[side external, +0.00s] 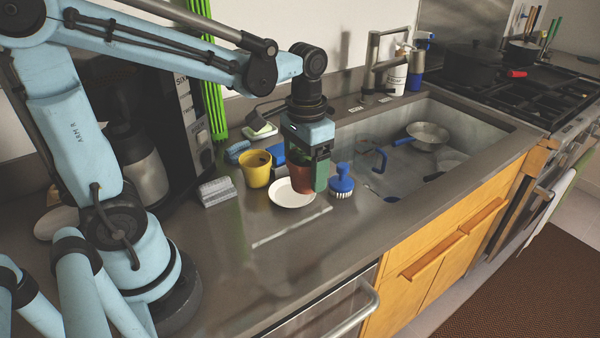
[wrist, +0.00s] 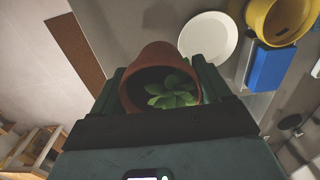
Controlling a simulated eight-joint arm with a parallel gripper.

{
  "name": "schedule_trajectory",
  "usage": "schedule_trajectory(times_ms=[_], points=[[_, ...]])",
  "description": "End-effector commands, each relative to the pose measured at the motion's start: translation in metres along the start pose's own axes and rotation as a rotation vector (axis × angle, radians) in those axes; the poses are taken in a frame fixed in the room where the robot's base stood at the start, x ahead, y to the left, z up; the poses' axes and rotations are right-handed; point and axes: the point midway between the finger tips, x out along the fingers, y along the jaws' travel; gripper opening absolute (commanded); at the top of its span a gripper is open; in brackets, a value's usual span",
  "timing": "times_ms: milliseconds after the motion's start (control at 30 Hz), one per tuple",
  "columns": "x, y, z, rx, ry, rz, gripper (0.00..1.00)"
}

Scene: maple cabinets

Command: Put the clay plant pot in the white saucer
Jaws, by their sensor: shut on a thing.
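The clay plant pot (wrist: 154,62) is reddish brown and holds a small green plant (wrist: 172,92). My gripper (side external: 308,172) is shut on the pot, with a finger on each side of it in the wrist view. In the side view the pot (side external: 301,178) is partly hidden by a finger. The white saucer (side external: 288,196) lies on the steel counter and looks empty. In the side view the pot overlaps the saucer's far right part. I cannot tell the pot's exact height above the counter.
A yellow pot (side external: 257,170) stands just left of the saucer. A blue scrub brush (side external: 342,182) stands close on the right, before the sink (side external: 440,125). A grey sponge stack (side external: 217,191) lies further left. The counter in front (side external: 260,270) is clear.

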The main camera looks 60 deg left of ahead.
Motion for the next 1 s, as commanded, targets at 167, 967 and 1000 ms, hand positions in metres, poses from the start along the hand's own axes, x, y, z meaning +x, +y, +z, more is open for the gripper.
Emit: schedule_trajectory(times_ms=[167,967,1000], points=[[0.023,-0.038,-0.011,-0.007,0.000,0.000,0.36],[0.092,-0.086,-0.024,0.001,0.000,0.000,0.36],[0.093,-0.086,-0.024,0.001,0.000,0.000,0.36]])
